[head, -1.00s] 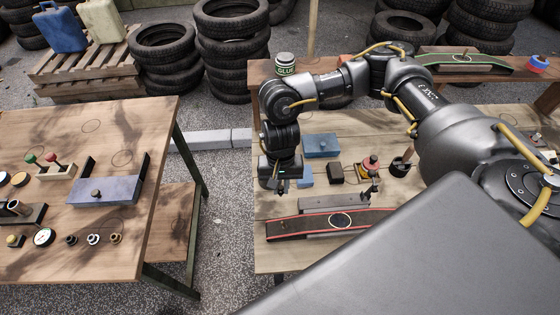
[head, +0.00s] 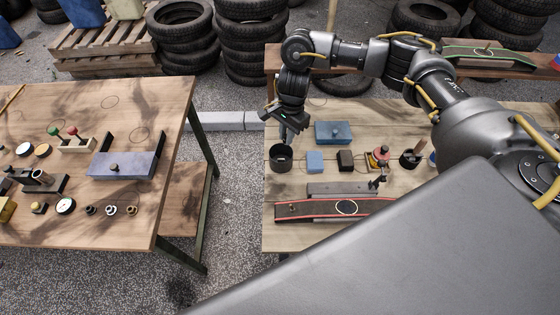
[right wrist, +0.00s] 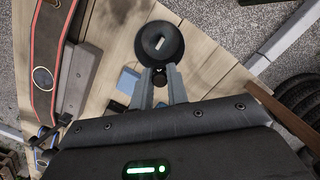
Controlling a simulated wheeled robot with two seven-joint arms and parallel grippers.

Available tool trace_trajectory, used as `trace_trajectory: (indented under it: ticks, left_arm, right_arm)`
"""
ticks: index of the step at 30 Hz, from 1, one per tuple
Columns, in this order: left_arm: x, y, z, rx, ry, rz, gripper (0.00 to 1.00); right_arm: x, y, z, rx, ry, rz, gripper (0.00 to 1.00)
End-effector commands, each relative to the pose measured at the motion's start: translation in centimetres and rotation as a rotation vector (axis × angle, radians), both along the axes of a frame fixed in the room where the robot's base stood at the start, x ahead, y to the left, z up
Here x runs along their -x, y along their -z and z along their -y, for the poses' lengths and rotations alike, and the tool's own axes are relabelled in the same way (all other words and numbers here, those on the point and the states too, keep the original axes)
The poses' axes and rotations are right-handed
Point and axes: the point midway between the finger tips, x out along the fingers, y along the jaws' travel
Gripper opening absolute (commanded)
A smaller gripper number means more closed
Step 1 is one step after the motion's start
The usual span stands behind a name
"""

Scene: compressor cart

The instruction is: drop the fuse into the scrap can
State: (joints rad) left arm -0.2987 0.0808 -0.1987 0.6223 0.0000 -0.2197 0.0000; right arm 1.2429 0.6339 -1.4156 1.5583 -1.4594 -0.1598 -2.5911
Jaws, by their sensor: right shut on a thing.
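The scrap can seems to be the round black can (head: 281,160) at the left edge of the right-hand bench. It also shows in the right wrist view (right wrist: 177,38), with a small pale shape inside its mouth. My right gripper (head: 284,136) is tilted just above and behind the can in the head view. In the right wrist view my right gripper (right wrist: 159,76) is shut on a small dark piece (right wrist: 159,79), likely the fuse, short of the can's rim. Its details are too small to tell. My left gripper is out of view.
A blue block (head: 315,162), a dark block (head: 345,161) and a larger blue box (head: 333,133) stand right of the can. A red-edged curved board (head: 376,209) lies in front. The left-hand bench (head: 60,100) is across a gap.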

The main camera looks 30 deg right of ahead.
Motion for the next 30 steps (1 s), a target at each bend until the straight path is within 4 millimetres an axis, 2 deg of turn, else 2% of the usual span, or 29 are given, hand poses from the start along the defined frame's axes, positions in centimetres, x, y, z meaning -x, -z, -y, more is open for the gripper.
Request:
trace_trajectory:
  ticks: [1,9,20,21,24,26,30]
  left_arm:
    - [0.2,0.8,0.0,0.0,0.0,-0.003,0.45]
    - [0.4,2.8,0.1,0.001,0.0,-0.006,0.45]
    - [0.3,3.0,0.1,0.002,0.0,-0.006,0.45]
    - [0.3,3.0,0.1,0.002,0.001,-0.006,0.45]
    - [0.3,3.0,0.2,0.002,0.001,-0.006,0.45]
    - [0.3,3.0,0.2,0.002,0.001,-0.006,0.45]
    - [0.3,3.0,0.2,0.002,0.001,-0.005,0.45]
  right_arm:
    - [0.0,1.1,0.0,0.0,0.001,-0.001,0.0]
    - [0.0,4.0,0.0,-0.001,-0.001,0.0,0.0]
    - [0.0,4.3,0.0,0.0,-0.002,0.001,0.0]
    - [0.0,4.3,0.0,0.0,-0.002,0.0,0.21]
    - [0.0,4.3,0.0,0.0,-0.002,0.0,0.34]
    - [0.0,4.3,0.0,0.0,-0.002,0.0,0.41]
    - [0.0,4.3,0.0,0.0,-0.002,0.0,0.41]
